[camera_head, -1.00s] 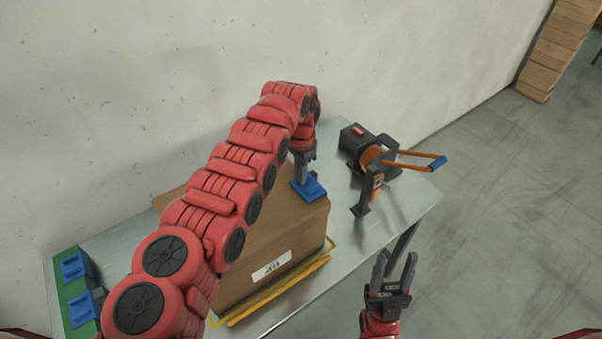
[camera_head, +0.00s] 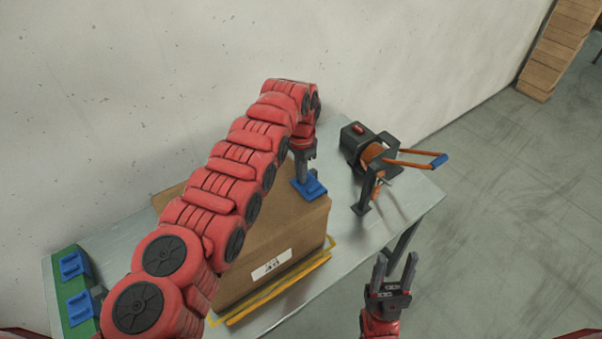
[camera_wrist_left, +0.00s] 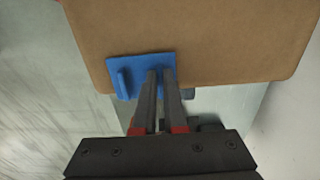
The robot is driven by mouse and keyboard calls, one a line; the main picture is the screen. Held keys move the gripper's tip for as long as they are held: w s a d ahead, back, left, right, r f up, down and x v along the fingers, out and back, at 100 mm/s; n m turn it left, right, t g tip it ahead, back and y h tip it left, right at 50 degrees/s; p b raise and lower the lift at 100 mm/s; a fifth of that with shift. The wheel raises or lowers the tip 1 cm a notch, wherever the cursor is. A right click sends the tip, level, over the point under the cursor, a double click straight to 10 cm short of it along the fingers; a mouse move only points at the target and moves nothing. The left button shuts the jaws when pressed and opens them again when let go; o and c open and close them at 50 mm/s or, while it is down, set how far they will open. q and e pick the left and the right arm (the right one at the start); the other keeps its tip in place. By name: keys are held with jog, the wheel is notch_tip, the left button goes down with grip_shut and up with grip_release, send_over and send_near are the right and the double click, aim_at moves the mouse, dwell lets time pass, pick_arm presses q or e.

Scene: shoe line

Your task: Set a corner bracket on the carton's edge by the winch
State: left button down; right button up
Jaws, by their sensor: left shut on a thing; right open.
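A blue corner bracket (camera_head: 312,189) is at the top edge of the brown cardboard carton (camera_head: 275,235), on the side facing the winch. My left gripper (camera_head: 301,178) reaches down from above and is shut on this bracket. In the left wrist view the bracket (camera_wrist_left: 140,73) lies across the carton's edge (camera_wrist_left: 215,82), with the gripper fingers (camera_wrist_left: 160,85) on it; whether it is fully seated I cannot tell. The black winch (camera_head: 365,150) with an orange strap and handle stands to the right of the carton. My right gripper (camera_head: 395,272) is open and empty, in front of the table.
Two more blue brackets (camera_head: 72,265) (camera_head: 80,307) sit on a green mat (camera_head: 62,290) at the table's left end. A yellow-orange strip (camera_head: 275,290) lies along the carton's front base. The wall is close behind; open floor lies to the right.

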pick_arm(q)
jog(key=shift+f+b, duration=0.15)
jog(key=shift+b, duration=0.25)
dwell(0.3)
jog(key=c, duration=0.5)
grip_release()
jog(key=shift+r, duration=3.5)
